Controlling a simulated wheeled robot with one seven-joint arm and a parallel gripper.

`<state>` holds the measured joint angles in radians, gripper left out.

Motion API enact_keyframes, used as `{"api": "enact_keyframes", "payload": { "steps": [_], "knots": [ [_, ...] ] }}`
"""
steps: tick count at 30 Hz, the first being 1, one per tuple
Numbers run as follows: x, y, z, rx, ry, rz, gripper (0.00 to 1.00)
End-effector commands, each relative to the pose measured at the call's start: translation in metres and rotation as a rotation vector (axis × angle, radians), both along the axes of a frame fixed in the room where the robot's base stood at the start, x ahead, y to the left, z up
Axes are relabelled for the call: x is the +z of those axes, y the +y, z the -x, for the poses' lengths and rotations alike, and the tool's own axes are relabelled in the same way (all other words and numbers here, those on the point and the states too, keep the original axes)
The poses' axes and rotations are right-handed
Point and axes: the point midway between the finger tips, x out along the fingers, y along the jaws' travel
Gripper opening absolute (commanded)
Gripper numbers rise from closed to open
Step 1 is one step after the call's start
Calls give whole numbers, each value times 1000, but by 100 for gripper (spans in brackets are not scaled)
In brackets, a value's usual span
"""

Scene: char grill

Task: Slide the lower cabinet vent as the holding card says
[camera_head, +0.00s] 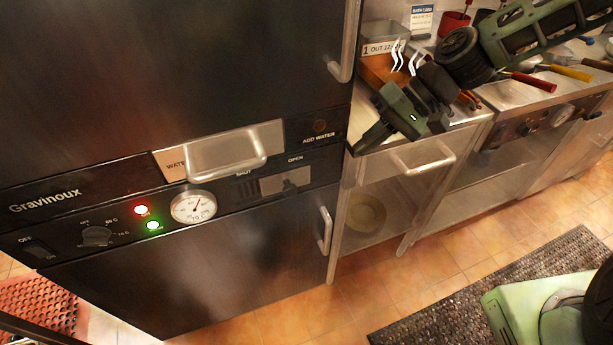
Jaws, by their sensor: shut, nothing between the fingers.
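The lower cabinet vent (285,181) is a small slotted metal strip on the dark cabinet's control panel, between the words SHUT at its left and OPEN at its right. Its left part looks darker than its right, and the exact slider position is too small to tell. A small white card headed BATCH CARD (421,21) stands at the back of the counter; its smaller lines are unreadable. My green and black gripper (362,145) is shut and empty, in front of the counter's left end, right of the vent and apart from it.
On the panel are a round dial gauge (193,206), a lit red lamp (141,210), a lit green lamp (153,226), a knob (97,236) and a protruding water drawer handle (226,158). The lower door handle (325,230) sticks out below. The counter holds a labelled pan and utensils.

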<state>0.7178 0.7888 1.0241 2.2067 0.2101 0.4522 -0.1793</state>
Motion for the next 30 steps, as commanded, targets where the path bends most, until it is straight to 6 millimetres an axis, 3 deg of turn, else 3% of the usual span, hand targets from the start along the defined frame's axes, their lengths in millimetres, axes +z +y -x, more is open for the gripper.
{"api": "enact_keyframes", "payload": {
  "steps": [13, 27, 30],
  "knots": [
    [-11, 10, 2, 4, 2, 0, 0],
    [-76, 72, 12, 8, 4, 1, 0],
    [-76, 87, 13, 5, 1, 2, 0]
  ]
}}
